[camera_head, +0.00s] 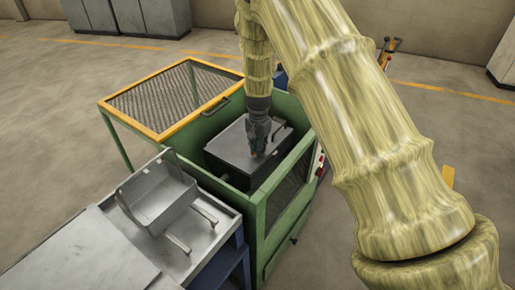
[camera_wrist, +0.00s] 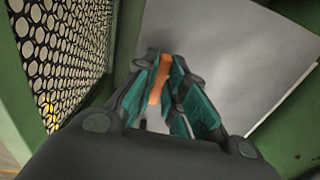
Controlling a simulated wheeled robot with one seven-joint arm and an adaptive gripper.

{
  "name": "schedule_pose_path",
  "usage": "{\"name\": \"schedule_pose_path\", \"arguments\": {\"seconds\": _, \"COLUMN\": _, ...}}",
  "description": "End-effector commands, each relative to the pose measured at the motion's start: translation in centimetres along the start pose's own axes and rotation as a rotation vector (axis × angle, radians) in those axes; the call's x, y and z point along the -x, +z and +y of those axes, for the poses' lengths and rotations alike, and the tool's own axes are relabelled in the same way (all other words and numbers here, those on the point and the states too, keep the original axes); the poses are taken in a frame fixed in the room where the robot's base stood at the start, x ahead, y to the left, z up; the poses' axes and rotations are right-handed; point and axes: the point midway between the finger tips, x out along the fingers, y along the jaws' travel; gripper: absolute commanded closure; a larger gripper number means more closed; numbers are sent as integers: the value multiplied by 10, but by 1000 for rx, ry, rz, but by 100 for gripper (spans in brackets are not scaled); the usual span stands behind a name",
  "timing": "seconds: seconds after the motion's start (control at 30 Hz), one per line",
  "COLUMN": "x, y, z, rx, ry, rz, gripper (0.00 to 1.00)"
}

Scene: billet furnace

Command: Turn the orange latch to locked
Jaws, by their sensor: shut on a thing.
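The orange latch (camera_wrist: 158,80) shows between the fingers of my gripper (camera_wrist: 165,112) in the wrist view. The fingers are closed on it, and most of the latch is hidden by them. In the head view my gripper (camera_head: 257,148) points down onto the grey box (camera_head: 233,150) inside the green cabinet. The latch is too small there to read its angle. A plain grey surface (camera_wrist: 220,50) lies behind the latch in the wrist view. I cannot tell whether the latch is at locked.
The green cabinet (camera_head: 268,212) surrounds the box, with perforated mesh (camera_wrist: 70,50) close on the left in the wrist view. Its yellow-framed mesh lid (camera_head: 155,135) stands open. A metal tray (camera_head: 225,222) with a grey holder (camera_head: 160,195) adjoins it. Floor is clear at the left.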

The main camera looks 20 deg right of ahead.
Motion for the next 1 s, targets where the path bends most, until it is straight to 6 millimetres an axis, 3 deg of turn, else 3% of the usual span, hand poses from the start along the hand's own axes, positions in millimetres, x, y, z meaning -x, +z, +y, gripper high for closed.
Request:
{"name": "schedule_pose_path", "arguments": {"seconds": 0.07, "x": 1, "y": -1, "z": 1, "rx": -2, "ry": 1, "rz": 0, "gripper": 100}}
{"name": "schedule_pose_path", "arguments": {"seconds": 0.1, "x": 1, "y": -1, "z": 1, "rx": -2, "ry": 1, "rz": 0, "gripper": 82}}
{"name": "schedule_pose_path", "arguments": {"seconds": 0.2, "x": 1, "y": -1, "z": 1, "rx": -1, "ry": 0, "rz": 0, "gripper": 66}}
{"name": "schedule_pose_path", "arguments": {"seconds": 0.63, "x": 8, "y": 0, "z": -1, "rx": 1, "ry": -1, "rz": 1, "gripper": 66}}
{"name": "schedule_pose_path", "arguments": {"seconds": 1.0, "x": 69, "y": 0, "z": 0, "rx": 2, "ry": -2, "rz": 2, "gripper": 66}}
